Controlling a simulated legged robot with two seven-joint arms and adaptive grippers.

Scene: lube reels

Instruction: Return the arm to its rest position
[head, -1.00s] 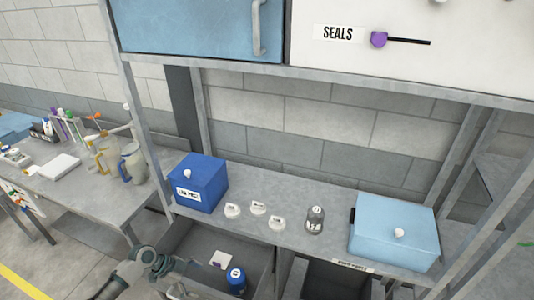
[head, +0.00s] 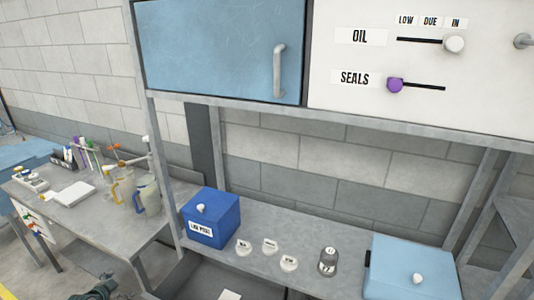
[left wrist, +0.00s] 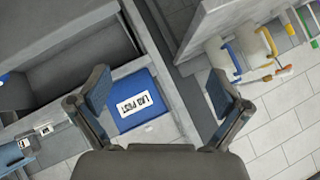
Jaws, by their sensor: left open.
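My left gripper (left wrist: 160,84) is open in the left wrist view, its two dark fingers spread wide with nothing between the tips. Beyond them is a dark blue box (left wrist: 136,88) with a white label, apart from the fingers. The same blue box stands on the shelf in the head view (head: 211,218). My right gripper is in neither view.
A grey bench shelf holds several white round pieces (head: 270,246), a grey canister (head: 328,261) and a light blue box (head: 412,268). An open drawer (head: 200,278) lies below. A side table (head: 75,235) with jugs (head: 146,195) stands at the left. Cabinets hang above.

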